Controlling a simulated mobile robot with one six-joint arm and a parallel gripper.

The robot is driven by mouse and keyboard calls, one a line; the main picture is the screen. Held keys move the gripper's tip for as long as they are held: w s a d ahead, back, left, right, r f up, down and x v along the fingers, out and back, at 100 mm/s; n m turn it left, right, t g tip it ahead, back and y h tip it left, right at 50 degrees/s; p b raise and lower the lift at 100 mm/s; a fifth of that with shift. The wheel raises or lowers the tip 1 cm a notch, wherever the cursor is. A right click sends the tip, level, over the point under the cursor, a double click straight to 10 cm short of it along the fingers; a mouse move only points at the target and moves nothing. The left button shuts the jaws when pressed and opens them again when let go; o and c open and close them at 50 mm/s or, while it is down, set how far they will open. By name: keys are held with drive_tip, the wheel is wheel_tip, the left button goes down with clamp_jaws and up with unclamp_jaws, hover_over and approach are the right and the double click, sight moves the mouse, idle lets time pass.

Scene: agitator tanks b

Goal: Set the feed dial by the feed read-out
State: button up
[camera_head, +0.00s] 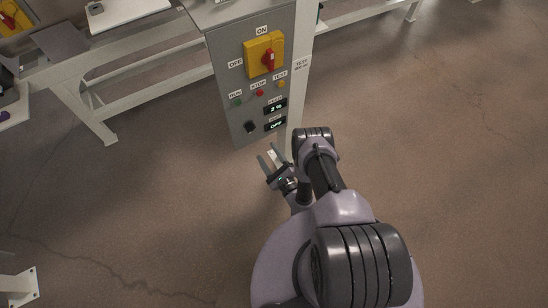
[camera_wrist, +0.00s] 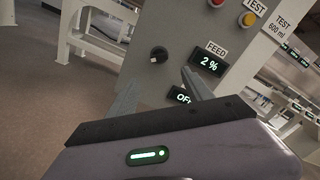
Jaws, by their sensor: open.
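The grey control panel (camera_head: 222,62) stands ahead of my arm. Its feed dial is a small black knob (camera_head: 250,127) at the lower left of the panel; the dial also shows in the wrist view (camera_wrist: 158,54). The feed read-out (camera_head: 275,107) is to the right of the dial, and in the wrist view the read-out (camera_wrist: 209,64) shows 2 % under a FEED label. My gripper (camera_head: 270,153) is open and empty, below and in front of the dial, apart from it. In the wrist view its two fingers (camera_wrist: 158,88) point toward the panel with the dial between and beyond them.
A second read-out (camera_wrist: 182,96) below reads OFF. A yellow switch with a red handle (camera_head: 265,56) sits higher on the panel, above green, red and orange buttons (camera_head: 260,93). A white table frame (camera_head: 85,105) stands to the left. The floor around the panel is clear.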

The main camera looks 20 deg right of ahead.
drive_tip(key=s, duration=0.3)
drive_tip(key=s+d, duration=0.1)
drive_tip(key=s, duration=0.1)
drive_tip(key=w+a+r+n+g+y, duration=0.2)
drive_tip(key=w+a+r+n+y, duration=0.15)
drive_tip(key=r, duration=0.45)
drive_tip(key=w+a+r+n+g+y, duration=0.25)
drive_tip(key=a+r+y, duration=0.2)
drive_tip(key=r, duration=0.35)
drive_tip(key=w+a+r+n+g+y, duration=0.1)
drive_tip(key=w+a+r+n+y, duration=0.3)
drive_tip(key=r, duration=0.4)
drive_tip(key=s+a+r+n+g+y, duration=0.1)
drive_tip(key=s+a+r+n+g, duration=0.2)
drive_tip(key=r+g, duration=0.3)
drive_tip(key=s+a+r+n+g+y, duration=0.1)
drive_tip(key=s+a+r+n+g, duration=0.25)
drive_tip(key=r, duration=0.55)
drive_tip(key=s+r+n+g+h, duration=0.4)
drive_tip(key=s+r, duration=0.3)
drive_tip(key=s, duration=0.3)
drive_tip(key=s+d+r+n+t+h, duration=0.1)
drive_tip(key=s+d+r+t+h, duration=0.5)
drive_tip(key=s+d+h, duration=0.4)
drive_tip(key=shift+s+d+r+t+h, duration=0.2)
drive_tip(key=shift+s+d+t+h, duration=0.3)
drive_tip(key=shift+s, duration=0.35)
